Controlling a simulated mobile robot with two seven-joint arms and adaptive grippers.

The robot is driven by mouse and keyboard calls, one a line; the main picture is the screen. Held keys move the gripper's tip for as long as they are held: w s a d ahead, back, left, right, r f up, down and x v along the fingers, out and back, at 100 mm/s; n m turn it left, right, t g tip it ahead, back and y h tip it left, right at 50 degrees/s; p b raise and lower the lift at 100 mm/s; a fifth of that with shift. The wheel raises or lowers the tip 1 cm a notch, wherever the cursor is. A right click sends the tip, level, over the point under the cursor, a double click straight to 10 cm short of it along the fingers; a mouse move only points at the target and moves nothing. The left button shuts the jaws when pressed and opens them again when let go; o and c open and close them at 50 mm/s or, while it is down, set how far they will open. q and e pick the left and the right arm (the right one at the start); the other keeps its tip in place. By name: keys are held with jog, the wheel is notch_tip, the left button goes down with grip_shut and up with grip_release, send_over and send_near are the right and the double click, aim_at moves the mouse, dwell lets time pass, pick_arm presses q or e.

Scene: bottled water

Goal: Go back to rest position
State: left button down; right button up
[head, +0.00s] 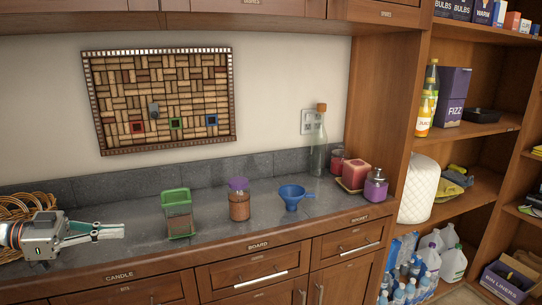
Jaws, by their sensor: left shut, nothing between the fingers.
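My left gripper (108,231) is at the left of the head view, over the counter near its front edge. It points right, its fingers are together, and nothing is between them. It is apart from the green-framed container (178,213) to its right. Bottled water (405,291) stands in several small bottles on the low shelf at the lower right. My right gripper is not in the head view.
The dark counter (110,199) holds a wicker basket (22,206), a purple-lidded jar (239,201), a blue funnel (293,197), a glass bottle (319,150) and candles (355,174). Open shelves (478,131) hold goods at right. Drawers (253,272) run below the counter.

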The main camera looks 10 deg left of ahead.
pick_arm(q)
jog(key=s+d+f+n+t+y, duration=0.1)
jog(key=d+f+n+t, duration=0.1)
jog(key=d+f, duration=0.8)
jog(key=s+d+f+n+t+y, duration=0.15)
jog(key=d+f, duration=0.55)
jog(key=f, duration=0.7)
jog(key=s+d+f+n+g+y, duration=0.1)
jog(key=s+d+f+n+y, duration=0.1)
jog(key=s+d+f+y, duration=0.2)
jog(key=s+d+f+n+y, duration=0.3)
jog(key=s+d+f, duration=0.3)
jog(key=s+f, duration=0.4)
notch_tip(320, 180, down, 2)
jog(key=shift+s+d+f+g+y, duration=0.15)
jog(key=shift+s+f+g+y, duration=0.1)
jog(key=shift+s+g+y, duration=0.15)
jog(key=shift+w, duration=0.1)
